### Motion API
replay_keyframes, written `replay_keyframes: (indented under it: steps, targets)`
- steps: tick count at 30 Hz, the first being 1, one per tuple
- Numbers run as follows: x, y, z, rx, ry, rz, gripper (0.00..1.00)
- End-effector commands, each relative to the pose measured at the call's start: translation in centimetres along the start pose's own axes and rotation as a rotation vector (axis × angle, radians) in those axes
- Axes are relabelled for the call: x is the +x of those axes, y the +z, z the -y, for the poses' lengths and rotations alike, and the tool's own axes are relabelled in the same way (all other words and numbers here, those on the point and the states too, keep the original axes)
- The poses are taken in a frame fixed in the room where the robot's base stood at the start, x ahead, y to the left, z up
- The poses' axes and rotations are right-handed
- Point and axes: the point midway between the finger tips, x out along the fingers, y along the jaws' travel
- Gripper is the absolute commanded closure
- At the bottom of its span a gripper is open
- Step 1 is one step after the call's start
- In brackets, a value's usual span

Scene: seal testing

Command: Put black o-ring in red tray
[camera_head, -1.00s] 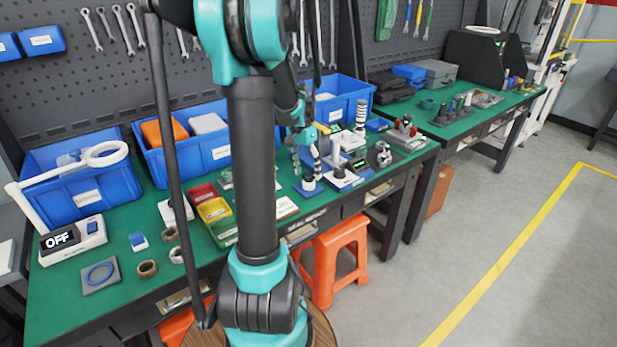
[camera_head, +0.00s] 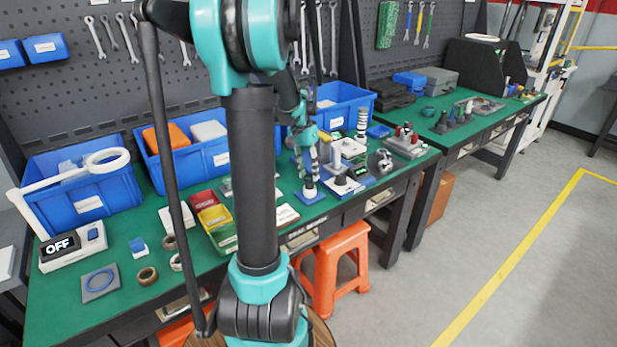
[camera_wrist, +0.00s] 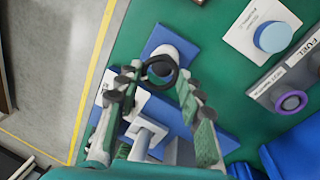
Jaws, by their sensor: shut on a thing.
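My gripper (camera_wrist: 160,75) is shut on the black o-ring (camera_wrist: 160,58), which shows as a dark loop between the fingertips in the wrist view. A blue base (camera_wrist: 163,38) with a pale, round post lies just beyond and beneath the ring; I cannot tell if the ring touches the post. In the head view my gripper (camera_head: 309,165) is above this base (camera_head: 309,195), and the ring is too small to make out. The red tray (camera_head: 203,199) is on the green bench to the left, beside the yellow and green trays, partly near my arm.
A yellow tray (camera_head: 214,216) and a green tray (camera_head: 224,238) sit in front of the red one. Blue bins (camera_head: 90,195) line the back. Other fixtures with posts (camera_head: 343,186) stand close to the right of my gripper.

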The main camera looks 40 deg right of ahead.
Motion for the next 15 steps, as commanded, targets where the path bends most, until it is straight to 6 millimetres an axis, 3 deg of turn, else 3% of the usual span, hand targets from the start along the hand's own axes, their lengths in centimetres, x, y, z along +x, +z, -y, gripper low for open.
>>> replay_keyframes:
  steps: [15]
  targets:
    - [-12.9, 0.0, -2.3, 0.000, 0.000, 0.000, 0.75]
